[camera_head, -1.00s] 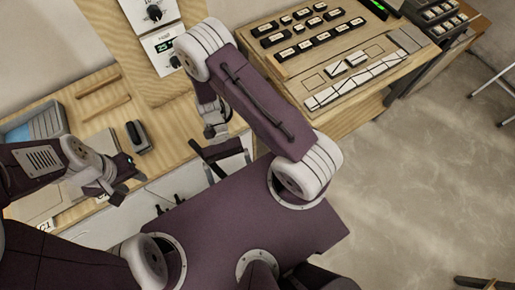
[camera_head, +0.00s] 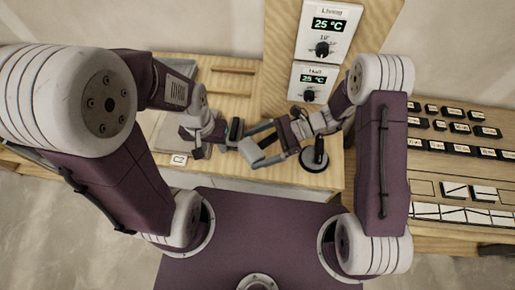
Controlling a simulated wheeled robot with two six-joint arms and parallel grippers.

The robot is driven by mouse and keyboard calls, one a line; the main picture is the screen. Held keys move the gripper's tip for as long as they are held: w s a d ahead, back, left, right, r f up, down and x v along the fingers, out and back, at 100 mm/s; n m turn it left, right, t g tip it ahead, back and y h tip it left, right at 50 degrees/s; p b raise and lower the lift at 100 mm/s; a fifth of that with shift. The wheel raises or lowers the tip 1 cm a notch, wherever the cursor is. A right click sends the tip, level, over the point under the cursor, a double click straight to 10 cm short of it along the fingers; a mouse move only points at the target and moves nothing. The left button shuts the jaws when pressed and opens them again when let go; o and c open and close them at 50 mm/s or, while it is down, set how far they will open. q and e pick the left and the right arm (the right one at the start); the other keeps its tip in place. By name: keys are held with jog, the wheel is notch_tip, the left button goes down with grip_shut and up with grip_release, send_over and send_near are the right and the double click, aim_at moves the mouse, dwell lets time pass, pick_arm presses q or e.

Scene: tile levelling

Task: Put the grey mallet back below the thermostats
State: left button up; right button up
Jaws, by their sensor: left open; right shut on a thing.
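The two white thermostats (camera_head: 328,32) and (camera_head: 313,82) hang one above the other on a wooden board, both reading 25 °C. My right gripper (camera_head: 268,142) is over the worktop, left of and below the thermostats. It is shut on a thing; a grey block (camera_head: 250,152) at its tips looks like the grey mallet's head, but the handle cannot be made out. My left gripper (camera_head: 198,142) is open and empty, a little left of the right one.
A black-handled round pad (camera_head: 314,160) stands on the worktop below the thermostats. A dark upright block (camera_head: 235,131) is close behind the grippers. Two wooden sticks (camera_head: 232,71) and (camera_head: 228,94) lie farther back. A tile panel (camera_head: 425,187) is at right.

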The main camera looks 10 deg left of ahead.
jog(key=shift+w+f+b, duration=0.1)
jog(key=shift+f+b, duration=2.45)
jog(key=shift+f, duration=0.65)
pick_arm(q)
notch_tip(320, 180, down, 5)
jog(key=shift+w+f, duration=0.1)
jog(key=shift+f, duration=0.1)
jog(key=shift+f+b, duration=0.35)
pick_arm(e)
jog(key=shift+f, duration=0.45)
pick_arm(q)
jog(key=shift+f, duration=0.2)
pick_arm(e)
jog(key=shift+f, duration=0.25)
